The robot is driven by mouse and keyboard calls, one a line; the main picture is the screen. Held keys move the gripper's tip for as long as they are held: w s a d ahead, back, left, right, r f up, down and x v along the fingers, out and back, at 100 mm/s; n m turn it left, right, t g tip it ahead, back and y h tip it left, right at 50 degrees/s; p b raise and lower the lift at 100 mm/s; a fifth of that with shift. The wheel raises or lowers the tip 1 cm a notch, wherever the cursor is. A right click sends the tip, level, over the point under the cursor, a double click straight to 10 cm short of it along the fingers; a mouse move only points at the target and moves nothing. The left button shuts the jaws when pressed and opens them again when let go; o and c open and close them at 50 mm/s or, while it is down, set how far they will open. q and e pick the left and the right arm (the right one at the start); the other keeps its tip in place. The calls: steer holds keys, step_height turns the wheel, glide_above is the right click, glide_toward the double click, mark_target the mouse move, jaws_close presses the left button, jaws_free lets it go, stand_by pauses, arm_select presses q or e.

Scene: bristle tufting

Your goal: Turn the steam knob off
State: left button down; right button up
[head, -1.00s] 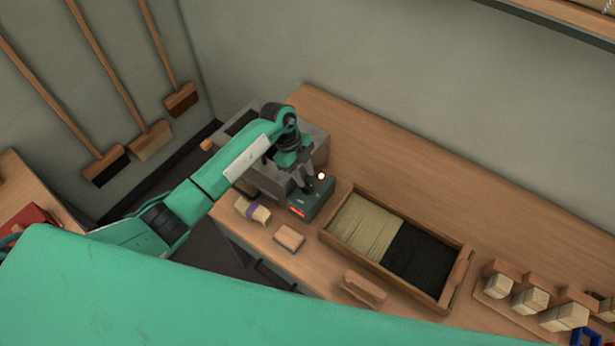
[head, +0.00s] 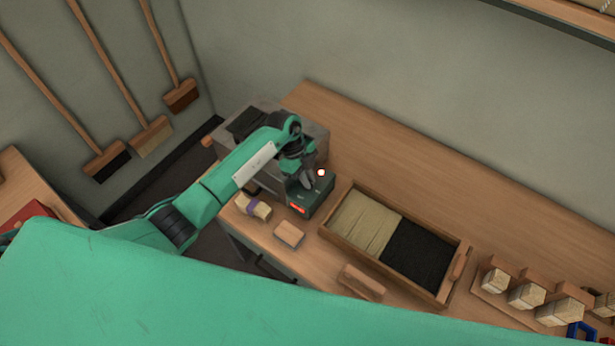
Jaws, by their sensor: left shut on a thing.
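A small dark green control box (head: 322,196) with a lit red display (head: 297,209) sits at the left end of the bench. A lamp (head: 321,172) glows white with a red rim at its back edge. My left gripper (head: 307,184) reaches down onto the top of this box and is shut on the steam knob. The knob is hidden by the fingers, so its setting cannot be read. My right gripper is not in view.
A grey metal steamer (head: 318,137) stands behind the control box. A divided wooden tray (head: 345,245) of pale and black bristles lies to its right. A tied bristle bundle (head: 253,206) and small wooden blocks (head: 289,235) lie in front.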

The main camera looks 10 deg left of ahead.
arm_select(q)
steer(key=shift+m, duration=0.3)
steer(key=m+b, duration=0.2)
steer(key=m+g+y+b, duration=0.1)
steer(key=m+b, duration=0.1)
steer(key=shift+w+f+g, duration=0.15)
steer(key=shift+g, duration=0.15)
steer(key=m+y+b, duration=0.1)
steer(key=m+b, duration=0.4)
steer(key=m+g+y+b, duration=0.1)
steer(key=m+y+b, duration=0.1)
steer(key=m+b, duration=0.4)
steer(key=b, duration=0.1)
steer(key=m+y+b, duration=0.1)
steer(key=m, duration=0.1)
steer(key=shift+d+r+y+b, duration=0.1)
steer(key=shift+r+y+b, duration=0.1)
steer(key=shift+y+b, duration=0.15)
steer(key=shift+m, duration=0.3)
steer(key=c, duration=1.5)
jaws_free()
steer(key=shift+o, duration=0.2)
